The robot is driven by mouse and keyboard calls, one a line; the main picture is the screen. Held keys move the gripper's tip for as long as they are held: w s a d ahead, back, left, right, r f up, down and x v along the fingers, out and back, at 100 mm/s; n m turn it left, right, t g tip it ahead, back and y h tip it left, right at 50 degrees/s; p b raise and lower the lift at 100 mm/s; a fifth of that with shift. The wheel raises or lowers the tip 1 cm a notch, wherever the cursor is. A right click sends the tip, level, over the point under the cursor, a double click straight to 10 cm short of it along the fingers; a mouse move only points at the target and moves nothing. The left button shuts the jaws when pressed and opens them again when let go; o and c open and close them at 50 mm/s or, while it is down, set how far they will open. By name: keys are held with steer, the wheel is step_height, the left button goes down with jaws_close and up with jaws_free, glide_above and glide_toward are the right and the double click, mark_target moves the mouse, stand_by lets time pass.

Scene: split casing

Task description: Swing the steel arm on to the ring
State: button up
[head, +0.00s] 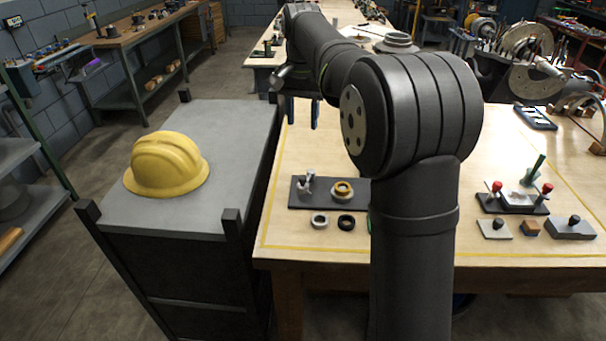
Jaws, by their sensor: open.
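A dark base plate (328,204) lies on the light wooden table, left of my large arm links. A small steel arm on a pivot (307,184) stands at the plate's left end. To its right on the plate sits an orange-brown ring (343,187) on a paler seat. The steel arm appears apart from the ring; its exact angle is too small to tell. My gripper (303,113) is behind the plate, near the table's left edge, fingers pointing down. It is open, with nothing between its blue fingers, and apart from the steel arm.
A grey loose ring (319,220) and a black one (346,222) lie before the plate. At right stands a fixture with red knobs (514,204), with knobbed blocks (571,229) in front. A yellow helmet (167,165) rests on the grey cabinet at left.

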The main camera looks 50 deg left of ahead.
mark_target(303, 177)
step_height(303, 177, down, 17)
steer(key=shift+d+f, duration=0.1)
steer(key=shift+f, duration=0.05)
stand_by(0.4)
jaws_close()
